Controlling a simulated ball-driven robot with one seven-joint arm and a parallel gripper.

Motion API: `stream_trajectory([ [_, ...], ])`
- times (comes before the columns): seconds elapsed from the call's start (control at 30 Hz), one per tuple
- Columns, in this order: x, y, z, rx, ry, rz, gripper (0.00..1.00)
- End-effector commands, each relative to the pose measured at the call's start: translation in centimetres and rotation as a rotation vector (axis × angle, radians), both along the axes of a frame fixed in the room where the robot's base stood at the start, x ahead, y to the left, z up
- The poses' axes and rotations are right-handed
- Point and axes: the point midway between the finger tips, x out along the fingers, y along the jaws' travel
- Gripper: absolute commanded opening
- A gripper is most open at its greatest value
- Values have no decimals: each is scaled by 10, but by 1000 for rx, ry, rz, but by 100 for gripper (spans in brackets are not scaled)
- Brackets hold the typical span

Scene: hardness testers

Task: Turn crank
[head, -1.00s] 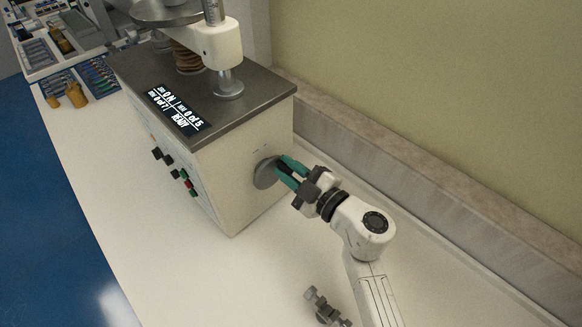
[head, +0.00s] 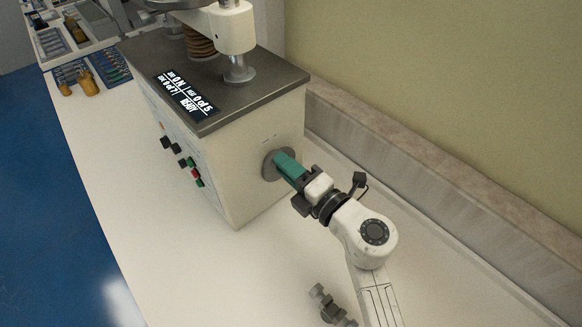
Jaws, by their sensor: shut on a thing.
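The hardness tester (head: 255,160) is a cream box with a grey metal top, standing on the white bench. A round grey crank disc (head: 268,166) sits on its right side face. My gripper (head: 282,161), with green fingers, reaches the disc from the right and is shut at it. The crank's handle is hidden between the fingers.
Buttons (head: 188,168) line the tester's front face. A small grey metal part (head: 328,303) lies on the bench at the bottom. A wall ledge (head: 400,150) runs behind my arm. Trays and brown bottles (head: 88,83) stand at the back left.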

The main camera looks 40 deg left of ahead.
Motion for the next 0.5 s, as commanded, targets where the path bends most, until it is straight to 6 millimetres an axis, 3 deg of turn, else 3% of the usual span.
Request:
stream_trajectory([
  [0.5, -15, 1, -15, -39, -490, 2, 0],
])
